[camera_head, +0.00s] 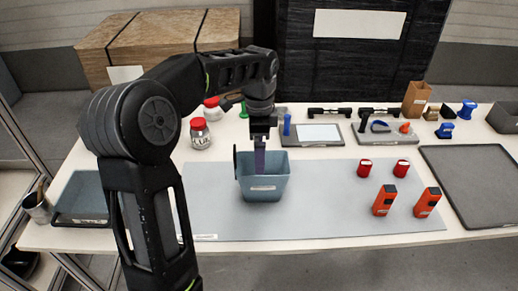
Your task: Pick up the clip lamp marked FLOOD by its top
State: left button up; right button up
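Two orange-red upright devices with dark parts, an orange device (384,200) and another orange device (427,202), stand at the right of the grey mat. Two short red cylinders, a red cylinder (365,168) and another red cylinder (401,168), stand behind them. Each of these has a pale label too small to read, so I cannot tell which is marked FLOOD. My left gripper (260,167) points down at the blue-grey bin (264,189), left of these things. Its fingers overlap in this view, and I cannot tell if they are open. My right gripper is out of view.
The grey mat (310,222) is clear between bin and orange devices. A dark tray (475,190) lies far right. Red-lidded jars (200,134) stand behind my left arm. Trays and small tools line the back. A blue-grey tray (84,199) sits at left.

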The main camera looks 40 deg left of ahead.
aim_at(387, 192)
jog(key=i+z, duration=0.1)
jog(key=z, duration=0.3)
jog(key=i+j+z, duration=0.15)
jog(key=z, duration=0.25)
jog(key=i+j+z, duration=0.1)
jog(key=z, duration=0.3)
